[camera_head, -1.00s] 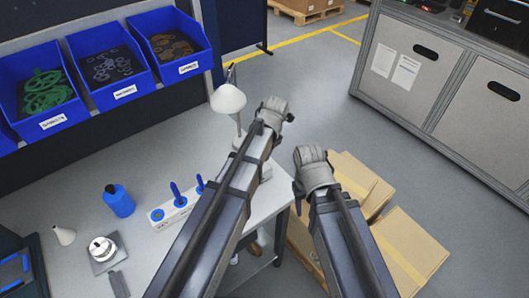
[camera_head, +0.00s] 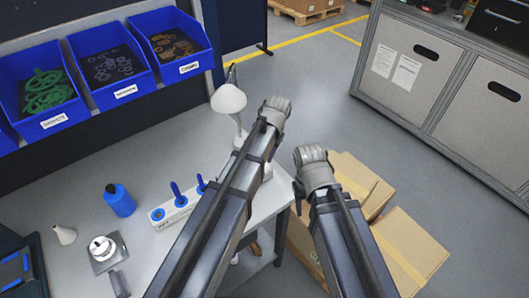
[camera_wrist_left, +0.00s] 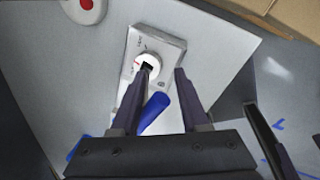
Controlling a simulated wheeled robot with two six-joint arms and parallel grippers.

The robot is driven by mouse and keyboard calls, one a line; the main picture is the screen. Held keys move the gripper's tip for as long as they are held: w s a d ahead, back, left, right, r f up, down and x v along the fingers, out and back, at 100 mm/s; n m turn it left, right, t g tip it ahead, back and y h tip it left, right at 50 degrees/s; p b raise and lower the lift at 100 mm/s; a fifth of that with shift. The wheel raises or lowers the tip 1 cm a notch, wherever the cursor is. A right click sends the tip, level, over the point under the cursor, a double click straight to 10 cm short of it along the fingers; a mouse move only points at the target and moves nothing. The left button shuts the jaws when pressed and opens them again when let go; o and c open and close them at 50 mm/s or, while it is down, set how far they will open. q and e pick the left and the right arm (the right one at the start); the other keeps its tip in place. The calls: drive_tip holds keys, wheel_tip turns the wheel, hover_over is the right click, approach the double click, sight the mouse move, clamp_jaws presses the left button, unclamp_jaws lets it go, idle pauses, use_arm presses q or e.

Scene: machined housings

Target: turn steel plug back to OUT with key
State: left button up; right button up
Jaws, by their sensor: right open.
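In the left wrist view, a pale grey housing (camera_wrist_left: 164,52) on the table carries a round, pale steel plug (camera_wrist_left: 150,60) with a dark slot and a red mark beside it. The small lettering is unreadable. A blue key handle (camera_wrist_left: 154,113) shows between the fingers of my left gripper (camera_wrist_left: 158,100), closer to the left finger. The fingers are apart, with a gap beside the handle. My right gripper (camera_head: 313,168) is open and empty, right of the table.
A white block (camera_head: 172,216) holds blue-handled tools. A blue bottle (camera_head: 119,203), a white cone (camera_head: 64,235) and a metal part on a plate (camera_head: 104,263) stand left. A lamp (camera_head: 228,99) stands behind. Cardboard boxes (camera_head: 408,247) lie right. A red button (camera_wrist_left: 87,4) is near the housing.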

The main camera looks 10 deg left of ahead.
use_arm(q)
drive_tip(key=o, duration=0.3)
drive_tip(key=shift+w, duration=0.1)
drive_tip(key=shift+r, duration=0.1)
drive_tip(key=r+p, duration=0.2)
drive_tip(key=d+r+p, duration=0.1)
drive_tip(key=r+p, duration=0.4)
drive_tip(key=shift+s+d+r+p, duration=0.2)
drive_tip(key=shift+s+r+p, duration=0.1)
drive_tip(key=shift+p, duration=0.05)
drive_tip(key=shift+s+f, duration=0.1)
drive_tip(key=shift+f, duration=0.05)
